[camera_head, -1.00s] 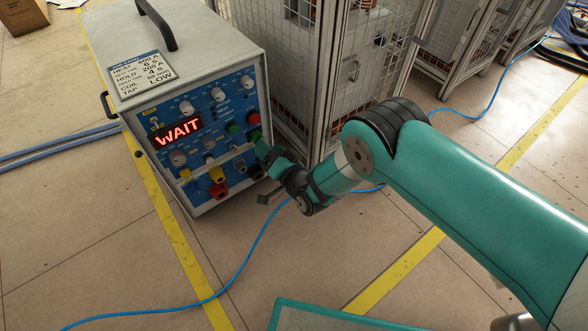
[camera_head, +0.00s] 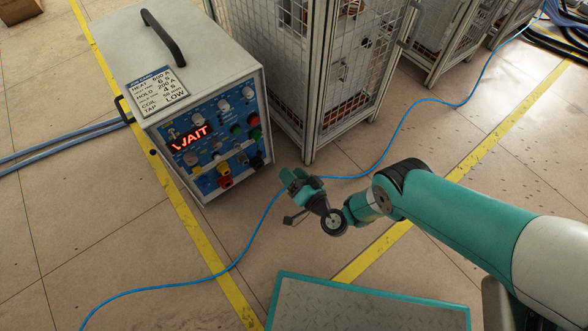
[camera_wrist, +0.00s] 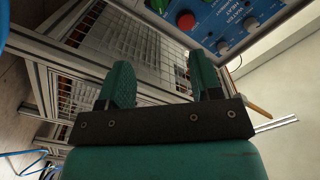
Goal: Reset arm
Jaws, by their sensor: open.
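My arm reaches in from the right in the head view. My gripper (camera_head: 292,190) is off the front of the induction heater, with floor between them, and nothing shows in it. In the wrist view its two green fingers (camera_wrist: 158,82) stand apart with a gap between them. The induction heater (camera_head: 205,62) is a grey box with a blue control panel. Its red display (camera_head: 190,138) reads WAIT. Part of the panel with a red knob and a green knob (camera_wrist: 186,20) shows at the top of the wrist view.
A job card (camera_head: 157,91) lies on the heater's top. A mesh cage (camera_head: 325,70) stands right of the heater. A blue cable (camera_head: 253,238) crosses the floor below my gripper. Yellow floor lines (camera_head: 385,241) run nearby.

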